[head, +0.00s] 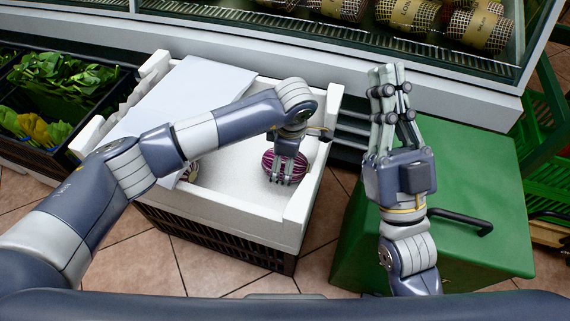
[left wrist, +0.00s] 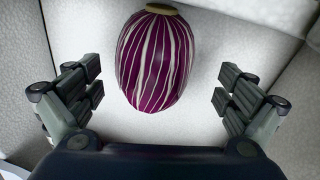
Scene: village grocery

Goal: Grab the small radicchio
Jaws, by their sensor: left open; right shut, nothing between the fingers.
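The small radicchio (head: 268,164), purple with white stripes, lies in the right part of a white foam box (head: 240,201). My left gripper (head: 286,181) is over it, pointing down, and partly hides it in the head view. In the left wrist view the radicchio (left wrist: 155,62) shows whole, with its pale stem end at the top. The open fingers of my left gripper (left wrist: 158,82) are on either side of it, with clear gaps. My right gripper (head: 388,80) is shut and empty, pointing up, to the right of the box.
A white lid or sheet (head: 190,88) covers the box's left part. A black crate (head: 220,240) is under the box. A green chest (head: 470,185) stands right. A display counter (head: 330,50) runs behind. Leafy greens (head: 62,80) are left.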

